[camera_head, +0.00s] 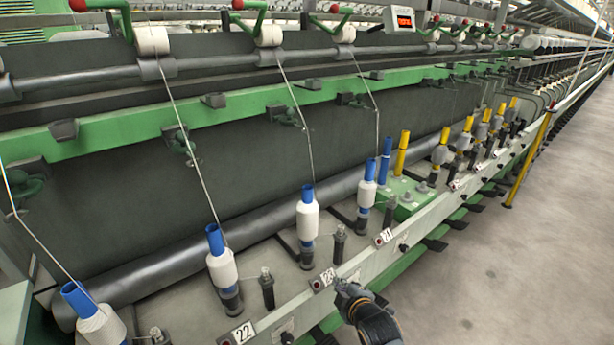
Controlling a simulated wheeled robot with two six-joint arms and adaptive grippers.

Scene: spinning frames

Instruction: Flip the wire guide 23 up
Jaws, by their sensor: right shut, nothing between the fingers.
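The number tag 23 (325,278) is on the pale front rail. The bobbin behind it (307,218) is white with a blue top and stands upright on its spindle. Its thread runs up to a small dark green wire guide (287,117) under the green rail, which seems to be guide 23. The guide juts out from the dark panel, and its exact tilt is too small to tell. My right gripper (343,288) is shut and empty, just in front of the front rail near tag 23. It is well below and apart from the guide. My left gripper is not in view.
Similar bobbins stand on both sides, one (222,268) left near tag 22 (243,333) and one (367,187) right. A green block (405,197) and yellow tubes stand further right. A yellow post (528,160) borders the clear grey floor (500,270).

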